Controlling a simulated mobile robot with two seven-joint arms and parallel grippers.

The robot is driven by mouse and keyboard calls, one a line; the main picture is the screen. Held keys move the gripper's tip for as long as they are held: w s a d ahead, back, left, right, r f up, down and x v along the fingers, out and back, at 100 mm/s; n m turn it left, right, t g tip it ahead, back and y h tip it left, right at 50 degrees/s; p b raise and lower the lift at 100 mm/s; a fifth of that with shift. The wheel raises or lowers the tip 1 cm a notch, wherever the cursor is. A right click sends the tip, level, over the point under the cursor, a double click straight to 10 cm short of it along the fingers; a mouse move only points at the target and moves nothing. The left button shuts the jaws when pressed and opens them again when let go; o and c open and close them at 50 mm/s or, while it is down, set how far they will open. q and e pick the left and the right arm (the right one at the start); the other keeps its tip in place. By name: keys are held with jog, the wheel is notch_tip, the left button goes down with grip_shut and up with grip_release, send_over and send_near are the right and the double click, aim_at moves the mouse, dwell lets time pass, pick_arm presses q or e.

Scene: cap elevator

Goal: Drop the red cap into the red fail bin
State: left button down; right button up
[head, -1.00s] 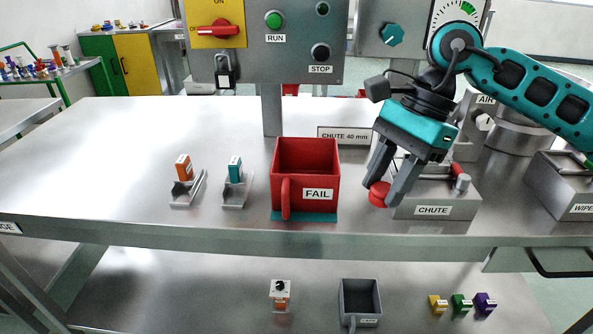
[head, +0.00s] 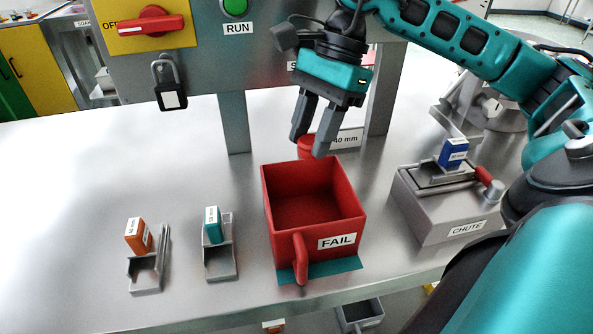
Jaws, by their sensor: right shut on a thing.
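The red cap (head: 305,146) is between the fingertips of my right gripper (head: 308,148), which is shut on it. In the head view the cap shows just beyond the back rim of the red fail bin, partly hidden by the fingers. The red fail bin (head: 338,213) is an open box with a front handle and a FAIL label, standing on a teal mat (head: 335,270) near the table's front edge. Its visible inside is empty. My left gripper is not in view.
The grey chute block (head: 430,215) with a blue box (head: 453,153) stands right of the bin. A teal box (head: 212,225) and an orange box (head: 138,236) sit in small holders to the left. The control panel post (head: 234,123) rises behind. The left tabletop is clear.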

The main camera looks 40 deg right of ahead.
jog(key=shift+s+f+b, duration=0.15)
jog(key=shift+f+b, duration=0.35)
jog(key=shift+f, duration=0.2)
notch_tip(320, 180, down, 4)
jog(key=b, duration=0.3)
jog(key=shift+f, duration=0.25)
jog(key=o, duration=1.1)
jog(key=p+v, duration=0.2)
jog(key=v, duration=1.1)
jog(key=shift+f, duration=0.1)
